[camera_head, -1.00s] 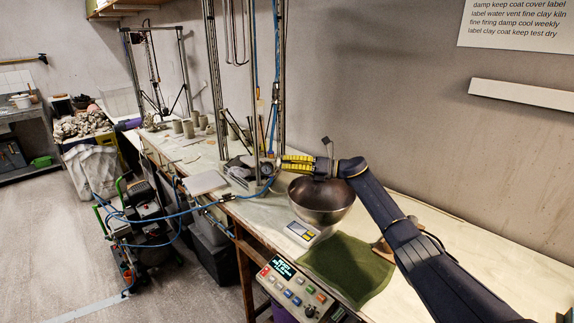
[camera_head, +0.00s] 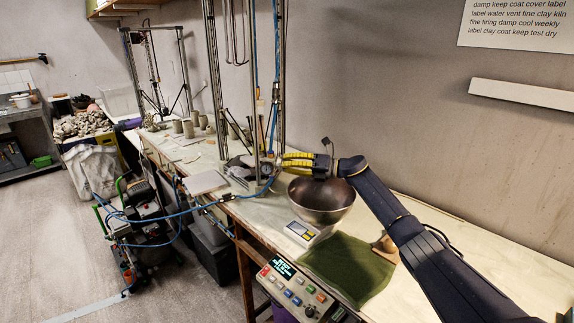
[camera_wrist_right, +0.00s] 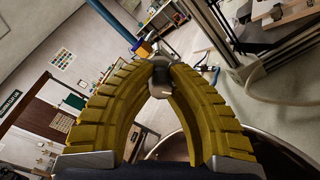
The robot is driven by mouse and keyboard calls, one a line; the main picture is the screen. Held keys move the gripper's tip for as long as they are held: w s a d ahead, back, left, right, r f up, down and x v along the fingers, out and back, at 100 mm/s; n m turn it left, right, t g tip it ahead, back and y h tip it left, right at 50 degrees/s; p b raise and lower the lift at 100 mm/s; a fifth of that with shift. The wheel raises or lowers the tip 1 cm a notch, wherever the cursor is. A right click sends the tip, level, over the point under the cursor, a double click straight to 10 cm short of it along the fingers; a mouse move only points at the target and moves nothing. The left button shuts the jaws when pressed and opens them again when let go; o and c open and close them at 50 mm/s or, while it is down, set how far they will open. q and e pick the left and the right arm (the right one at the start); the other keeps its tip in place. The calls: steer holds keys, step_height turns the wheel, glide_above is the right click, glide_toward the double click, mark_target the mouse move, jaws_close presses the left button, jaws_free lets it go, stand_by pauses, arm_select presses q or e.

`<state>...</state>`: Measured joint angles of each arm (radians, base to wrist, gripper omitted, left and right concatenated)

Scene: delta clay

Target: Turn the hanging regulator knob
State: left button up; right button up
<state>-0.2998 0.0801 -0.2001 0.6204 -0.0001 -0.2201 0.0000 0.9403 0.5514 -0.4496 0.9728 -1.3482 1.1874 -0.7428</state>
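The hanging regulator (camera_head: 267,169) with its round gauge hangs by the metal posts at the bench's front edge, on the blue hose. My right gripper (camera_head: 281,160) reaches it from the right, above the bowl, with yellow ribbed fingers. In the right wrist view its fingers (camera_wrist_right: 161,68) curve together and their tips close around a small grey knob (camera_wrist_right: 160,82). The fingers partly hide the knob, and in the head view it is too small to make out clearly. My left gripper is in neither view.
A green cloth (camera_head: 347,268) and a button panel (camera_head: 291,287) are nearer. Metal posts (camera_head: 215,80) rise left of the gripper. A blue hose (camera_head: 160,219) runs to the compressor.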

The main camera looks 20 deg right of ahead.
steer(key=o, duration=0.7)
steer(key=shift+d, duration=0.1)
steer(key=v, duration=1.2)
